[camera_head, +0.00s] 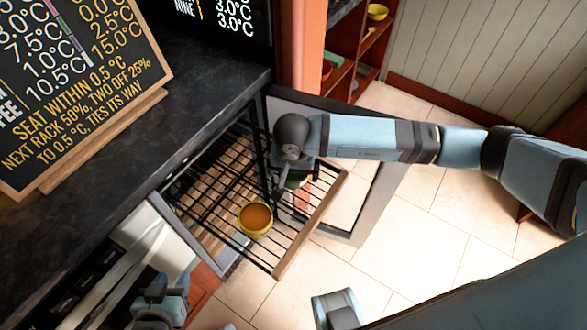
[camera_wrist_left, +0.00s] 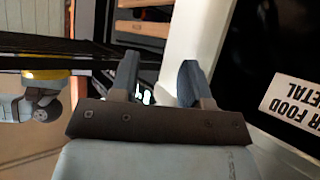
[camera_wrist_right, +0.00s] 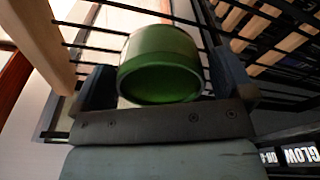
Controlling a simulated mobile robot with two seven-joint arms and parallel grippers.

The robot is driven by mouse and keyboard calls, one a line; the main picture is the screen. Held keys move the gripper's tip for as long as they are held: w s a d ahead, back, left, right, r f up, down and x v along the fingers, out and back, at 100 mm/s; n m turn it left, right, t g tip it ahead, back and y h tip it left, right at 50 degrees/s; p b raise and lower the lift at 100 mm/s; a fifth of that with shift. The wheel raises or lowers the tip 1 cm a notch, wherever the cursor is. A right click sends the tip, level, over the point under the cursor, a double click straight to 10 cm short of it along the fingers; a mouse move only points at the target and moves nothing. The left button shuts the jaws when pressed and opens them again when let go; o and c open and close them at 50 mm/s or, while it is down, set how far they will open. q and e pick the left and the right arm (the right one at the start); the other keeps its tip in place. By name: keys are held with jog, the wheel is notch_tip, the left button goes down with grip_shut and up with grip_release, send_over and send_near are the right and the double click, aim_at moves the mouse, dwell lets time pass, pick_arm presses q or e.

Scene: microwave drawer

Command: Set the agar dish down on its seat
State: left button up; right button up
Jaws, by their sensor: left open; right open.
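A green round dish (camera_wrist_right: 160,65) sits between the spread fingers of my open right gripper (camera_wrist_right: 158,72) in the right wrist view, over or on the wire rack (camera_wrist_right: 100,28); I cannot tell whether it rests on the bars. In the head view the green dish (camera_head: 297,181) is partly hidden below my right wrist. A yellow dish with orange contents (camera_head: 256,218) stands on the near part of the pulled-out rack (camera_head: 275,269). It also shows at the left edge in the left wrist view (camera_wrist_left: 44,75). Which dish holds agar is unclear. My left gripper (camera_head: 158,292) is open and empty, low at the left.
The black counter (camera_head: 195,98) carries chalkboards (camera_head: 75,80) with temperatures; one reads "seat within 0.5 °C". An open door (camera_head: 385,200) stands right of the rack. Shelves (camera_head: 345,75) with bowls are behind. Tiled floor (camera_head: 430,245) lies clear at the right.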

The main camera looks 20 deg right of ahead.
jog(key=shift+r, duration=0.25)
notch_tip(320, 180, up, 12)
jog(key=s, duration=0.1)
jog(key=shift+s+a+f+p, duration=0.15)
jog(key=shift+a+p, duration=0.15)
jog(key=shift+p, duration=0.1)
